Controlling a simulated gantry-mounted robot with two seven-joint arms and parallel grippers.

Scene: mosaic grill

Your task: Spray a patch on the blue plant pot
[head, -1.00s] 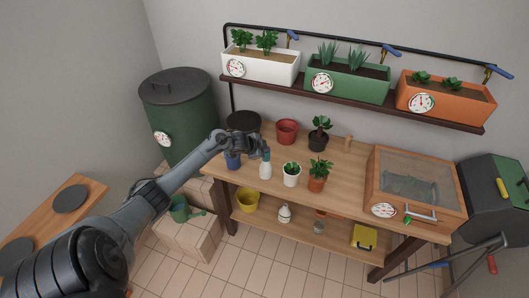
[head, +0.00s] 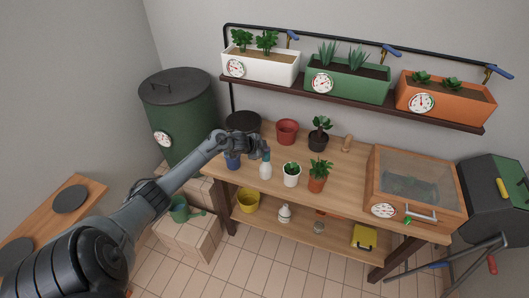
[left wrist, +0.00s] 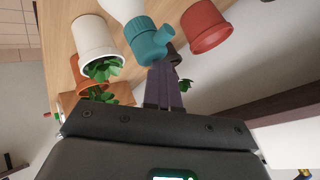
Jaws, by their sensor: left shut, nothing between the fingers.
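The blue plant pot (head: 233,161) stands at the left end of the wooden table, partly hidden by my left arm. A white spray bottle (head: 265,171) with a teal head stands upright to the right of it. My left gripper (head: 263,150) is at the bottle's head. In the left wrist view, its fingers (left wrist: 164,86) are shut together, with their tips at the teal spray head (left wrist: 149,42). They overlap the head in the picture; I cannot tell whether they touch it. The blue pot does not show in the left wrist view. My right gripper is out of view.
A white pot (head: 291,181), terracotta pot (head: 316,185), red pot (head: 287,126) and black pot (head: 318,144) stand nearby on the table (head: 342,190). A glass-lidded wooden box (head: 420,212) stands at the right. Planters line the shelf (head: 300,93) above.

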